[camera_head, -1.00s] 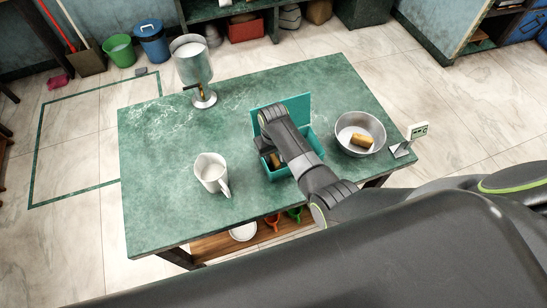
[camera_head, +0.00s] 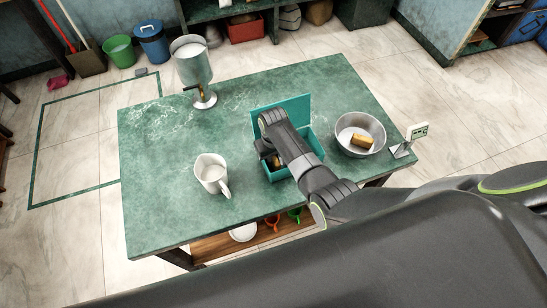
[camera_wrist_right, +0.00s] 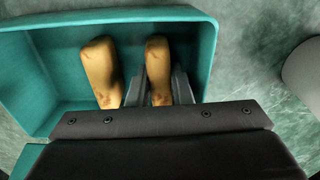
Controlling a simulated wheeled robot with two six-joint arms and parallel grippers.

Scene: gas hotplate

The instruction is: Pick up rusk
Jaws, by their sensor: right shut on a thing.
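The teal box (camera_head: 283,176) stands open on the green table, with its lid raised at the back. In the right wrist view two golden-brown rusks lie in this box (camera_wrist_right: 25,75). My right gripper (camera_wrist_right: 160,88) reaches down into the box and is shut on the right-hand rusk (camera_wrist_right: 158,62), a finger on each side. The other rusk (camera_wrist_right: 100,65) lies just left of it, apart from the fingers. In the head view my right wrist hides most of the box's inside. Another rusk (camera_head: 362,141) lies in the metal bowl (camera_head: 374,124). My left gripper is not in view.
A white mug (camera_head: 211,173) stands left of the box. A metal dispenser (camera_head: 194,70) stands at the back left. A small device with a display (camera_head: 417,132) is at the right edge, beside the bowl. The table's (camera_head: 150,215) front left is clear.

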